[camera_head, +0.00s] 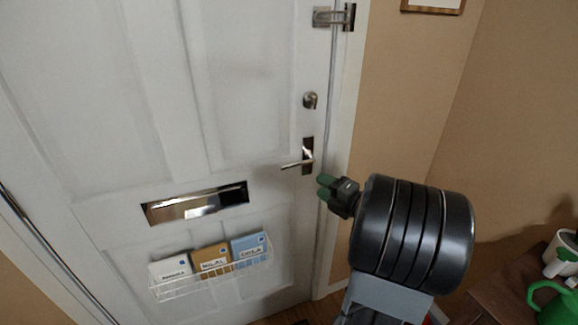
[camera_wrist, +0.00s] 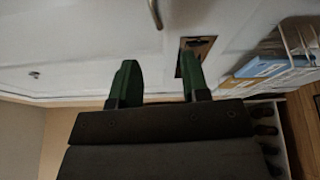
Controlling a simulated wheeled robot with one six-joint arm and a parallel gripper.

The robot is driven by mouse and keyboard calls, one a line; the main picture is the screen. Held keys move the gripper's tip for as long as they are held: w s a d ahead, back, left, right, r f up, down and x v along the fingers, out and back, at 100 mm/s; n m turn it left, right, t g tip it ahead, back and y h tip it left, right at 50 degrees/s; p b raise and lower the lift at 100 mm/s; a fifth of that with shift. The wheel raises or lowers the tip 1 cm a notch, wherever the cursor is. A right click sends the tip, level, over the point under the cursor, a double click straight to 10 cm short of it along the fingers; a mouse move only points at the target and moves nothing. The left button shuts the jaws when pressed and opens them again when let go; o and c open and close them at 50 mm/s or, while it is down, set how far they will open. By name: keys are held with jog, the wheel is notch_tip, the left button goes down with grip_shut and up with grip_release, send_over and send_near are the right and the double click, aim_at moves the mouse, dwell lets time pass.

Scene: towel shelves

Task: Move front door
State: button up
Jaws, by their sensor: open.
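The white front door (camera_head: 230,75) appears shut in its frame in the head view. Its metal lever handle (camera_head: 298,163) sits near the right edge, below a round lock (camera_head: 310,100). My gripper (camera_head: 325,186), with green fingers, is just right of and slightly below the handle in that picture. In the wrist view the fingers of my gripper (camera_wrist: 161,78) are apart with nothing between them. A metal bar, apparently the handle lever (camera_wrist: 155,12), shows at the top edge, beyond the fingertips. The gripper looks clear of the handle.
A mail slot (camera_head: 195,203) and a clear rack (camera_head: 212,279) with labelled envelopes are on the door's lower part. A latch (camera_head: 334,17) is at upper right. A brown table (camera_head: 500,285) with a green watering can (camera_head: 556,302) stands at lower right. Beige walls flank the door.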

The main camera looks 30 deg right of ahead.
aim_at(291, 167)
jog(key=shift+n, duration=0.3)
jog(key=x, duration=0.4)
jog(key=p+x, duration=0.1)
jog(key=x, duration=0.9)
jog(key=shift+s+a+r+p, duration=0.1)
jog(key=shift+r+p, duration=0.3)
jog(key=shift+c, duration=0.2)
grip_shut()
